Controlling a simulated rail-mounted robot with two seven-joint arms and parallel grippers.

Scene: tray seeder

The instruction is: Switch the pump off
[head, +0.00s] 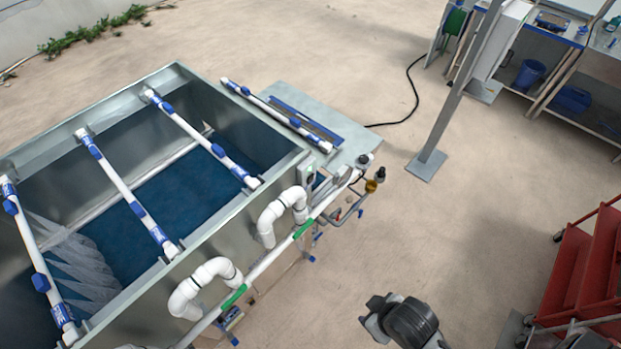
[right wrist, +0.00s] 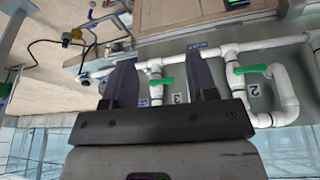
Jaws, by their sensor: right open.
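I cannot clearly tell the pump or its switch. A small grey box (head: 306,170) is on the outside of the tank near its right corner, its details too small to read. Small grey and brass fittings (head: 370,186) sit at the far end of the white pipe (head: 268,262). My right gripper (right wrist: 164,78) is open and empty in the right wrist view, its two dark fingers apart in front of the piping. Dark parts of my arm show at the bottom of the head view, well apart from the tank. My left gripper is not in view.
The metal tank (head: 225,226) holds blue water under several white pipes. Green valve handles (head: 303,228) sit on the outer pipe and also show in the right wrist view (right wrist: 251,69). A metal post (head: 452,110) and a red cart (head: 568,270) stand right. Floor between is clear.

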